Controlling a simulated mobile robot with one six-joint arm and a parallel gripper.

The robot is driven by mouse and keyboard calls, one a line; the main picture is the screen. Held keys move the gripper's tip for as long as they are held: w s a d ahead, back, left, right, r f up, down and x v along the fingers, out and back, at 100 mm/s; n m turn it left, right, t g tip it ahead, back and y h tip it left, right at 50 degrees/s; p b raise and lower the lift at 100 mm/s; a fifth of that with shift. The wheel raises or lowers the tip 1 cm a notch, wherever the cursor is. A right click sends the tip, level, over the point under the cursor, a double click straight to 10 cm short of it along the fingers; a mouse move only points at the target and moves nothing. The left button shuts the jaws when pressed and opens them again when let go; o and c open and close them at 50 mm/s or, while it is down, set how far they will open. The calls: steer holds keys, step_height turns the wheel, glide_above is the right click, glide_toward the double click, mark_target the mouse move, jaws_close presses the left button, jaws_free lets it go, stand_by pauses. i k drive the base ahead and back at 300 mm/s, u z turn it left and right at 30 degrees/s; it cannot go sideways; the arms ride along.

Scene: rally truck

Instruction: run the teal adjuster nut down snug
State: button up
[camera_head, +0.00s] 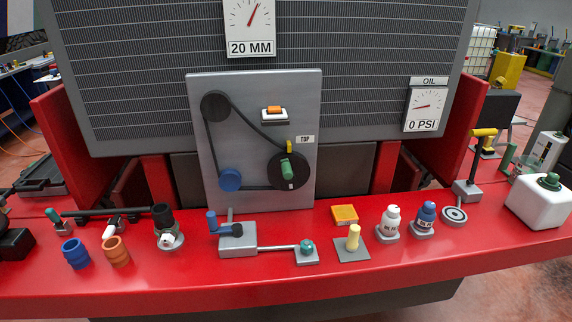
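The teal adjuster nut (306,246) sits on a small grey plate (308,258) on the red bench, right of centre. A thin metal rod (275,248) runs from it left to a grey block (236,240) with a blue lever (226,228). I cannot tell how far down the nut is threaded. Behind stands a grey panel (262,110) with a black belt around pulleys and a blue tensioner (230,180). The dial above it reads 20 MM (250,48). My gripper is not in view.
A yellow peg (353,238) on a plate and an orange block (344,214) stand close right of the nut. Blue and orange couplings (75,253) (116,251) stand left. The red bench front (260,285) is clear.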

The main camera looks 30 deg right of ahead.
mark_target(306, 245)
steer(key=z, duration=0.65)
steer(key=k, duration=1)
steer(key=u, duration=0.05)
steer(key=i, duration=0.9)
